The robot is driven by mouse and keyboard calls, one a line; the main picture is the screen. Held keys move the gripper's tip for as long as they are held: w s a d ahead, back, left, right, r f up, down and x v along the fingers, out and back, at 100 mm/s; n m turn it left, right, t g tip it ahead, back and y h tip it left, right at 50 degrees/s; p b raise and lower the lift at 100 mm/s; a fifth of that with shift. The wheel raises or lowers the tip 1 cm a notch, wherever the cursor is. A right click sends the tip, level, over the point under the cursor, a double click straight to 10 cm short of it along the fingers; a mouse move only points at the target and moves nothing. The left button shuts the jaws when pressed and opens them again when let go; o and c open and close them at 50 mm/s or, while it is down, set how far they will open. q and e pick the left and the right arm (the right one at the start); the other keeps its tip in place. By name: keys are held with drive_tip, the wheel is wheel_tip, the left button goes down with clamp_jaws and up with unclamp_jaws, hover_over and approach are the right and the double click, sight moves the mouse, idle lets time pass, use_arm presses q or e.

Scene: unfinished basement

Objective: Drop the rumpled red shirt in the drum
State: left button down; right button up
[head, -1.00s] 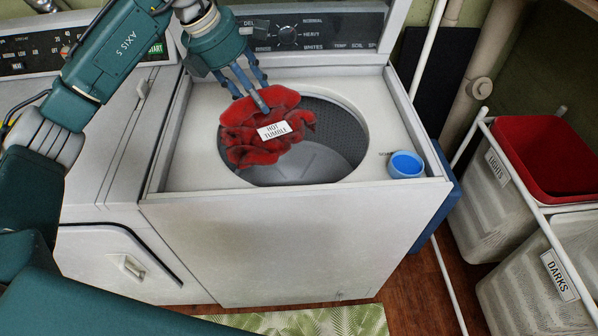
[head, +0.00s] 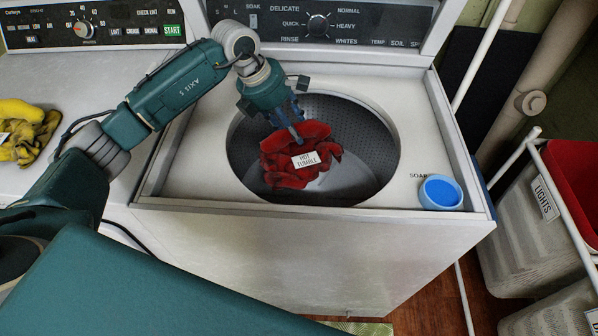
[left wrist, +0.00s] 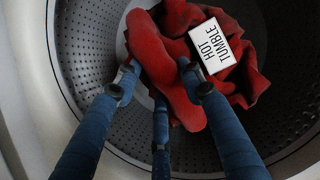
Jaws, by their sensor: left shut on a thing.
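The rumpled red shirt (head: 298,157) bears a white tag reading "HOT TUMBLE". My left gripper (head: 294,130) is shut on its upper part, and the shirt hangs in the mouth of the washer's drum (head: 366,150). In the left wrist view the shirt (left wrist: 168,70) is at the fingertips of the left gripper (left wrist: 160,85), with the perforated drum wall (left wrist: 75,50) around and behind it. Part of the drum floor is hidden by the shirt. How far the shirt is above the drum floor is hard to tell. My right gripper is not in view.
A blue cup (head: 440,193) sits on the washer top at the right front. A yellow cloth (head: 25,133) lies on the neighbouring machine at left. The control panel (head: 330,25) rises behind the drum. Hampers (head: 535,215) on a white frame stand at right.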

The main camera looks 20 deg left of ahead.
use_arm(q)
wheel_tip(320, 180, down, 15)
drive_tip(key=p, duration=0.1)
drive_tip(key=shift+f, duration=0.15)
drive_tip(key=shift+f+b, duration=0.45)
drive_tip(key=shift+f, duration=0.2)
drive_tip(key=c, duration=1.1)
unclamp_jaws()
drive_tip(key=shift+r, duration=0.15)
